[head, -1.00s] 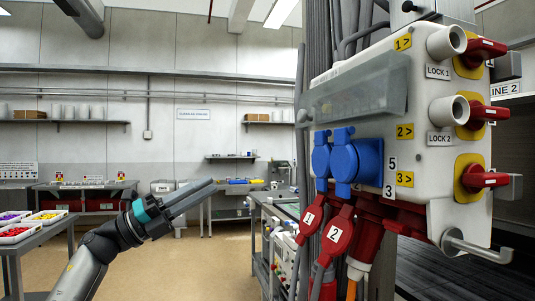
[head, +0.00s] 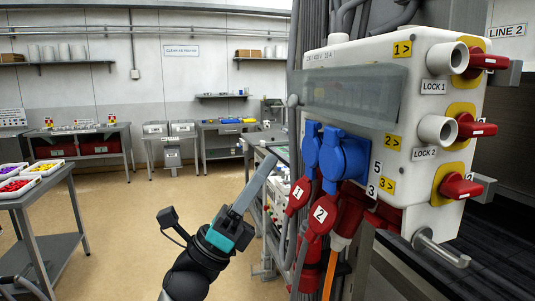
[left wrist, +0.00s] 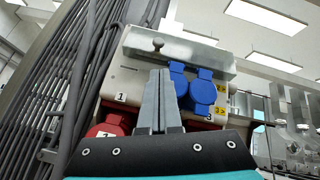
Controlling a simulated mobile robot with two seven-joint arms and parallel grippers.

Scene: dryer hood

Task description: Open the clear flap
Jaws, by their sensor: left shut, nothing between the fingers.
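The clear flap (head: 352,93) is a smoky see-through cover on the front of the white electrical box (head: 437,110), above two blue socket caps (head: 342,157). It hangs down over the panel and looks closed. In the left wrist view the flap (left wrist: 180,50) shows as a pale strip across the box's top, with a small round knob near its left end. My left gripper (head: 262,170) is shut and empty, below and left of the flap, apart from it, pointing up towards the box. In the left wrist view its fingers (left wrist: 158,95) are together. My right gripper is not in view.
Red plugs (head: 318,215) with cables hang under the box. Red lock handles (head: 478,128) and a metal hook (head: 440,246) stick out at its right. A table with trays (head: 30,190) stands left. The floor between is free.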

